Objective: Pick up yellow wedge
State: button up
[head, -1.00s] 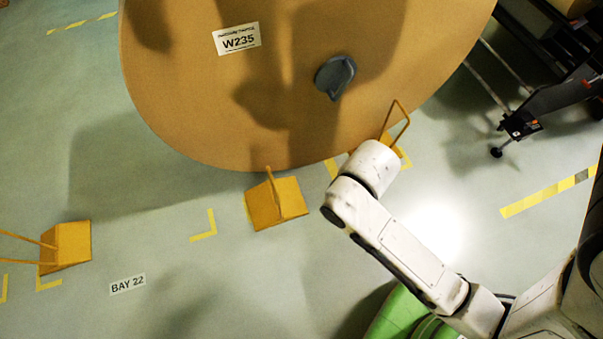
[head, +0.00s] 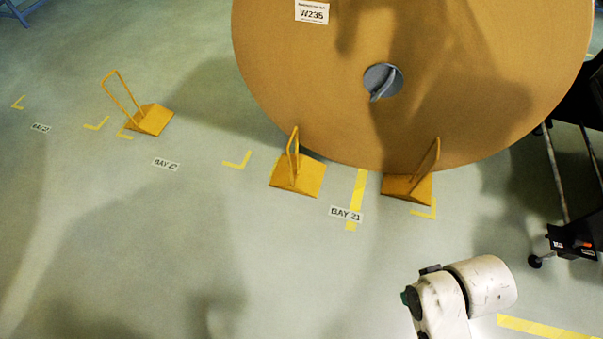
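Three yellow wedges with tall loop handles are on the floor in the head view. One wedge (head: 152,119) stands alone at the left, clear of the roll. A second wedge (head: 308,181) sits at the foot of the big kraft roll (head: 330,90), left of its lowest part. A third wedge (head: 404,189) sits at the roll's foot further right. Whether these two touch the roll is hard to tell. White links of my arm show at the lower right, apart from all the wedges. My gripper is not in view.
A floor label BAY 21 (head: 346,214) and yellow floor marks lie near the roll. A dark wheeled frame (head: 570,240) stands at the right edge. The floor at the left and in the foreground is open.

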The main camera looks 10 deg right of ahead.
aim_at(296, 173)
jog(key=i+l+u, duration=0.2)
jog(key=i, duration=0.3)
jog(key=i+l+u, duration=0.15)
jog(key=i, duration=0.3)
jog(key=i+l+u, duration=0.2)
jog(key=i, duration=0.3)
jog(key=i+l+u, duration=0.2)
jog(key=i, duration=0.25)
jog(key=l, duration=0.1)
